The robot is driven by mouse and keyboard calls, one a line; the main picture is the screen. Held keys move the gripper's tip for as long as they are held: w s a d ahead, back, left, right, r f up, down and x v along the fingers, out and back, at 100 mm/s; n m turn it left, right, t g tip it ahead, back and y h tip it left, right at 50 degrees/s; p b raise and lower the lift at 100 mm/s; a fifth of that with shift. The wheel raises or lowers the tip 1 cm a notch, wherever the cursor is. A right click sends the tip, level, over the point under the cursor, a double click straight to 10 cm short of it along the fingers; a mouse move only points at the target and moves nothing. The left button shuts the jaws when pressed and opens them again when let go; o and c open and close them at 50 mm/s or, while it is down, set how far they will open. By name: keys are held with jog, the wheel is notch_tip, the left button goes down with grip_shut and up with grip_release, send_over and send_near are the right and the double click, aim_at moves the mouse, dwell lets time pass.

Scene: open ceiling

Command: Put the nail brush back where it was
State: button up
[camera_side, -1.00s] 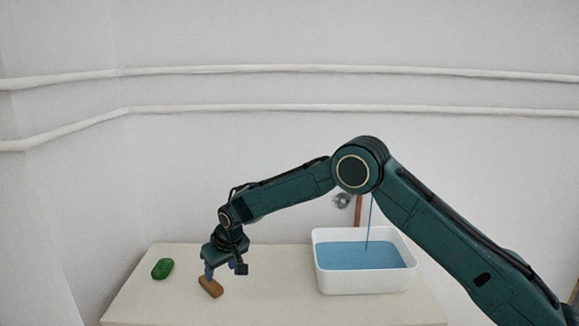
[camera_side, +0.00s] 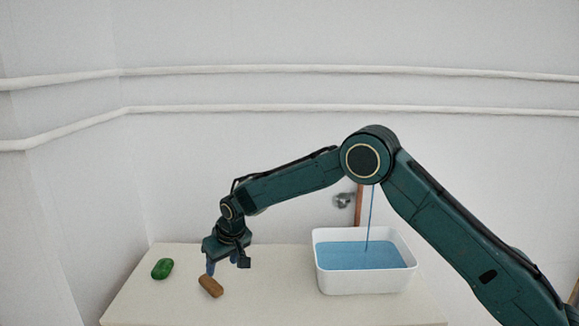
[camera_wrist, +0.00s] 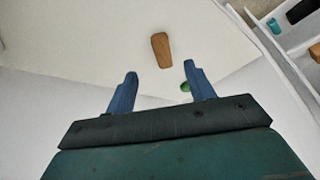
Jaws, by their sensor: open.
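The nail brush, a brown wooden block (camera_side: 211,286), lies on the pale table (camera_side: 265,300), left of the white basin. My gripper (camera_side: 222,266) is just above and behind it, with blue fingers pointing down. In the wrist view the brush (camera_wrist: 161,50) lies beyond the fingertips, in line with the gap between them.
A white basin (camera_side: 366,282) of blue water stands right, with a thin blue stream falling into it. A green lump (camera_side: 162,268) lies at the table's left; it also shows in the wrist view (camera_wrist: 185,87). White compartments with small items (camera_wrist: 290,35) show at the wrist view's upper right.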

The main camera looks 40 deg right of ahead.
jog(key=s+d+r, duration=0.4)
jog(key=s+r, duration=0.6)
jog(key=r, duration=0.1)
jog(key=s+d+r, duration=0.5)
jog(key=s+r, duration=0.5)
jog(key=s+d+t, duration=0.1)
jog(key=s+d, duration=0.2)
jog(key=s, duration=2.2)
jog(key=shift+d+f, duration=0.15)
jog(key=shift+d, duration=0.05)
